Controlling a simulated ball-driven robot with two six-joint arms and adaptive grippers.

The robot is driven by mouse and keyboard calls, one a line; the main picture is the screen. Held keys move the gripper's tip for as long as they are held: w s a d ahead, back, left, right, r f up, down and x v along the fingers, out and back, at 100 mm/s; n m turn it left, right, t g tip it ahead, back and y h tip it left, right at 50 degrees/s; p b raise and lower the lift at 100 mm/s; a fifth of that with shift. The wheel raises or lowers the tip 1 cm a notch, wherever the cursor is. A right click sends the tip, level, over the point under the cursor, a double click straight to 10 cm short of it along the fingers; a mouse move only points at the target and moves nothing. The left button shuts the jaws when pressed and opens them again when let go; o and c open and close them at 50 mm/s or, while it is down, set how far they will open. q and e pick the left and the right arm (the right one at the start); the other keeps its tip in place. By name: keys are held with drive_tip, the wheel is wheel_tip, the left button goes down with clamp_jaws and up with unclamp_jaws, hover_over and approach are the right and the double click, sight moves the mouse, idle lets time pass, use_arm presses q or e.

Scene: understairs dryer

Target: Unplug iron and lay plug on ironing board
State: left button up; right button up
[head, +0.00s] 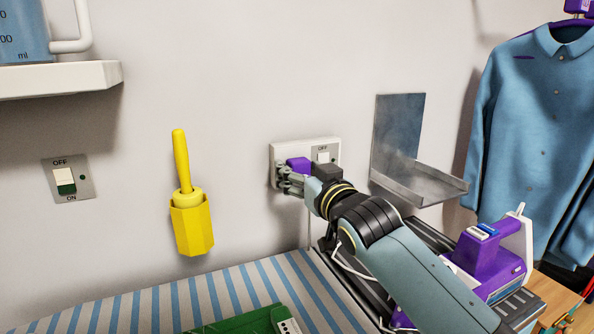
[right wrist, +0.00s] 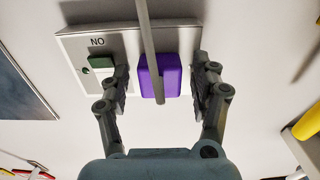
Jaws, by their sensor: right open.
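The purple plug (head: 298,164) sits in the white wall socket (head: 333,148). In the right wrist view the plug (right wrist: 160,78) is between the fingers of my open right gripper (right wrist: 162,80), with small gaps on both sides. A grey cord (right wrist: 148,45) runs from the plug. In the head view my right gripper (head: 290,180) is at the socket and hides part of the plug. The purple and white iron (head: 490,262) stands at the lower right. The blue-and-white striped ironing board (head: 215,293) lies along the bottom. My left gripper is not in view.
A metal wall bracket (head: 400,150) juts out right of the socket. A yellow holder (head: 192,227) and an OFF/ON switch (head: 66,180) are on the wall to the left. A green item (head: 240,322) lies on the board. Blue shirts (head: 540,110) hang at the right.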

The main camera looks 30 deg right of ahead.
sight(302, 172)
idle(0.4)
drive_tip(key=shift+c, duration=0.2)
clamp_jaws()
drive_tip(key=shift+s, duration=0.1)
drive_tip(key=shift+s+a+p, duration=0.1)
drive_tip(key=shift+s+p, duration=0.2)
drive_tip(key=shift+s, duration=0.6)
drive_tip(key=shift+s+a, duration=0.1)
drive_tip(key=shift+s, duration=1.95)
